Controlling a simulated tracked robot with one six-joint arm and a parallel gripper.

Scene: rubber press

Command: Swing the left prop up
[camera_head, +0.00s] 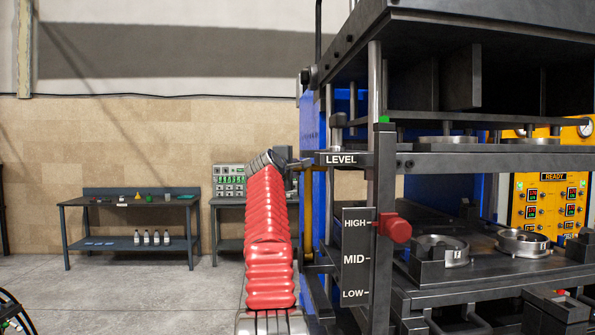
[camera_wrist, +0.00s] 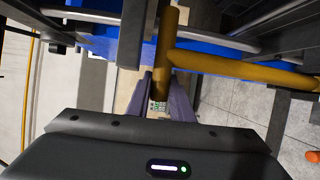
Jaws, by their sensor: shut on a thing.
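The left prop appears to be an ochre bar (camera_wrist: 169,28) with a branch joining it from the right in the wrist view. My gripper (camera_wrist: 165,82) is shut on the bar's near end, with one dark finger on each side of it. In the head view, a thin upright ochre piece (camera_head: 308,215) shows beside the press's left frame, below my wrist; it seems to be the same prop.
The press's dark frame post (camera_head: 382,120) and level plate (camera_head: 356,258) stand close right of my arm. A red knob (camera_head: 395,228) sticks out near HIGH. Round moulds (camera_head: 523,243) lie on the lower platen. A bench (camera_head: 130,205) stands back left; the floor between is clear.

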